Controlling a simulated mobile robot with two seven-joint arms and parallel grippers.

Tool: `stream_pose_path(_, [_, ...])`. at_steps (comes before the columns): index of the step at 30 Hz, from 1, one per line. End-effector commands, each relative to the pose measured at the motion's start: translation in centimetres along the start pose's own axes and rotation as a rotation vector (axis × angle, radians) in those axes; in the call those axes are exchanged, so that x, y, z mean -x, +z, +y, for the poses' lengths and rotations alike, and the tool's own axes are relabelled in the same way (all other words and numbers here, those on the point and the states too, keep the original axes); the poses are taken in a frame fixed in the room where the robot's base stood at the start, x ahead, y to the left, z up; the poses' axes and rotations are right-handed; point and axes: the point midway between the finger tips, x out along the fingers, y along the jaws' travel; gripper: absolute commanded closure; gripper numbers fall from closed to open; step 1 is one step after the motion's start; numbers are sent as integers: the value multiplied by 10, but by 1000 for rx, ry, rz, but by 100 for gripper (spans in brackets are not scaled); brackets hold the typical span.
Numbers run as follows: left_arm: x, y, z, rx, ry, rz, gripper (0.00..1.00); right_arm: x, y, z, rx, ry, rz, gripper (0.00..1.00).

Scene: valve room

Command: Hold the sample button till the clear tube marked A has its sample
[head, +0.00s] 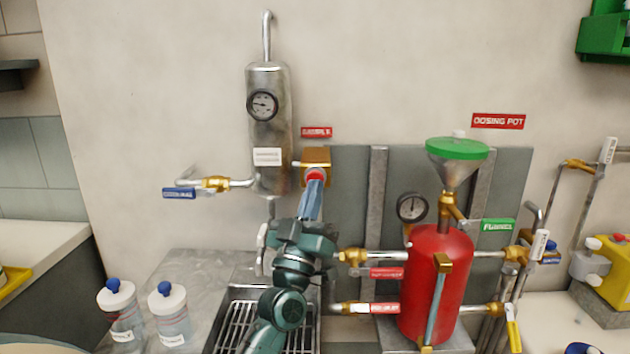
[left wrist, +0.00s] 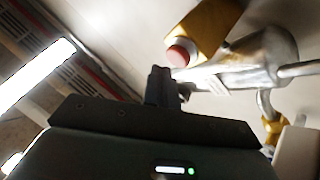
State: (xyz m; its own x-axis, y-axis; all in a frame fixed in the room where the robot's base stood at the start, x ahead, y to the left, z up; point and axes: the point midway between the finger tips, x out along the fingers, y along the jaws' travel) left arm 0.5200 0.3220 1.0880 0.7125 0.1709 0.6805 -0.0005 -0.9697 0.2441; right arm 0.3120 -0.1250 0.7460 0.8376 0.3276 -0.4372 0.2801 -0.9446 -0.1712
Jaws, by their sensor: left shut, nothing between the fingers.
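The sample button (head: 316,175) is a red round cap on a brass block (head: 316,158), under a red sign (head: 317,132) that seems to read SAMPLE. My left gripper (head: 314,186) is shut and empty, its fingertips just below the button's face. In the left wrist view the red button (left wrist: 178,56) shows just beyond the shut fingertips (left wrist: 162,73); I cannot tell whether they touch it. No clear tube marked A can be made out. My arm hides part of the area below the button. My right gripper is not in view.
A steel cylinder with a gauge (head: 268,130) stands left of the button. A drain grate (head: 235,318) lies below. Two capped clear bottles (head: 121,312) (head: 169,312) stand at left. A red dosing pot (head: 435,285) with a green funnel (head: 456,150), pipes and valves fills the right.

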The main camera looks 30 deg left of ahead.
Motion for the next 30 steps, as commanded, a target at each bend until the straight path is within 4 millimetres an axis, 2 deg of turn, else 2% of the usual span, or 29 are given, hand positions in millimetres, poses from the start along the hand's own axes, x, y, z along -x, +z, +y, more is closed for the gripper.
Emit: stream_pose_path(30, [-6, 4, -4, 0, 0, 0, 100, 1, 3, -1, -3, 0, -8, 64])
